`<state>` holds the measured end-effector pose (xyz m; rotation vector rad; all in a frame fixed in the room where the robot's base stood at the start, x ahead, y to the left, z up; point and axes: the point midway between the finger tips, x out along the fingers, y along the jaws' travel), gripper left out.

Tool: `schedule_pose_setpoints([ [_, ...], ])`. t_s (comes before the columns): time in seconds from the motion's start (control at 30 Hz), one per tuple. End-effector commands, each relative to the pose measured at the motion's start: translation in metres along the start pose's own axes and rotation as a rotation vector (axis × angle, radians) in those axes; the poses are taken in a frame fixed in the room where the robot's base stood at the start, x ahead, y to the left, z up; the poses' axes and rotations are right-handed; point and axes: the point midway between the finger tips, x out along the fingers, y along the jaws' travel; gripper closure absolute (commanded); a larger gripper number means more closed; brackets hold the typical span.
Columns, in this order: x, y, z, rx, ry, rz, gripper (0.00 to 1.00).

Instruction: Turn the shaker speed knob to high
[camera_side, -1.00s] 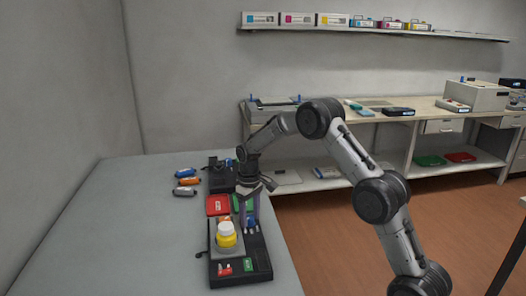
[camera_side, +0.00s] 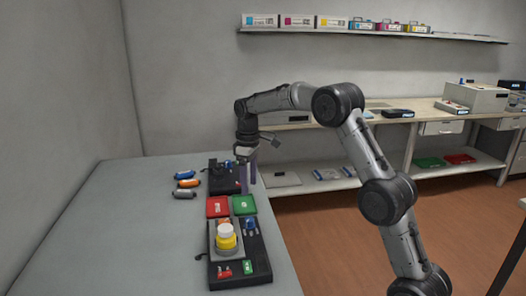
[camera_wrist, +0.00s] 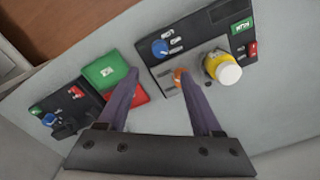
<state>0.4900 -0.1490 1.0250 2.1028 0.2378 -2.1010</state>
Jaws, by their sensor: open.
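The shaker (camera_side: 262,262) is a black unit with a grey platform at the front right of the table. A yellow bottle with a white cap (camera_side: 226,238) stands on the platform. The shaker's blue knob (camera_side: 251,224) is beside the platform; in the wrist view the blue knob (camera_wrist: 160,48) has small pale labels next to it. Its setting is too small to read. My gripper (camera_side: 244,190) is open and empty, above the table behind the knob and apart from it. In the wrist view its purple fingers (camera_wrist: 158,78) are spread.
A red box (camera_side: 217,206) and a green box (camera_side: 243,205) lie behind the shaker. A second black unit (camera_side: 222,180) with a blue knob (camera_wrist: 49,119) stands farther back. Several small cartridges (camera_side: 186,182) lie left of it. The table's left side is clear.

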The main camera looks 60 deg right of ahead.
Motion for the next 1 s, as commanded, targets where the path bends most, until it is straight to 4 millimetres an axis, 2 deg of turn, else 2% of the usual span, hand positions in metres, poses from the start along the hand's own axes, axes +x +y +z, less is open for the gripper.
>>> schedule_pose_setpoints([
  [0.03,-0.010,0.000,-0.001,0.000,0.004,0.002,0.33],
  [0.2,-0.039,-0.013,-0.004,-0.026,0.051,0.028,0.33],
  [0.37,-0.064,-0.025,0.001,-0.043,0.088,0.048,0.33],
  [0.7,-0.110,-0.059,0.024,-0.078,0.155,0.080,0.33],
  [1.0,-0.141,-0.090,0.055,-0.093,0.213,0.102,0.33],
])
